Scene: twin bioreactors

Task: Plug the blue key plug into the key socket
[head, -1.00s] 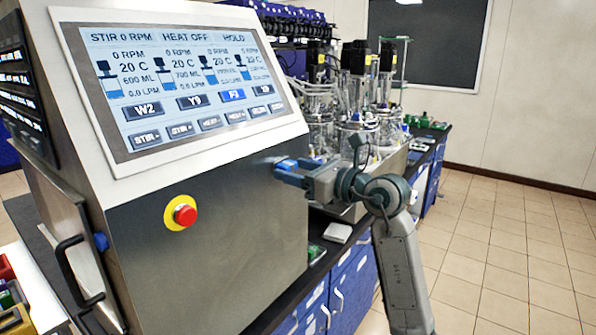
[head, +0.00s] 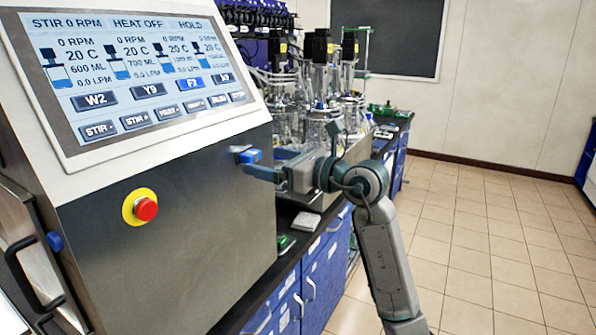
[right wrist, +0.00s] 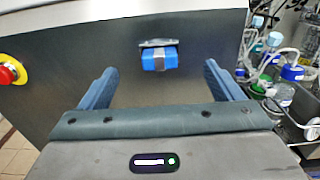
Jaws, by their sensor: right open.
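The blue key plug (head: 249,156) sits at the right of the steel front panel, below the screen. In the right wrist view the blue key plug (right wrist: 159,59) juts from a grey metal fitting, the key socket (right wrist: 157,43), on the panel. The plug hides most of the socket; how deep it sits I cannot tell. My right gripper (head: 267,164) is open, just out from the panel. In the right wrist view its two fingers (right wrist: 160,76) stand wide on either side of the plug, with clear gaps and no touch. My left gripper is not in view.
A red stop button (head: 146,208) on a yellow ring is on the same panel; the touchscreen (head: 135,75) slopes above. Glass bioreactors (head: 318,95) with tubes stand on the bench behind my right gripper. Open tiled floor (head: 490,240) lies to the right.

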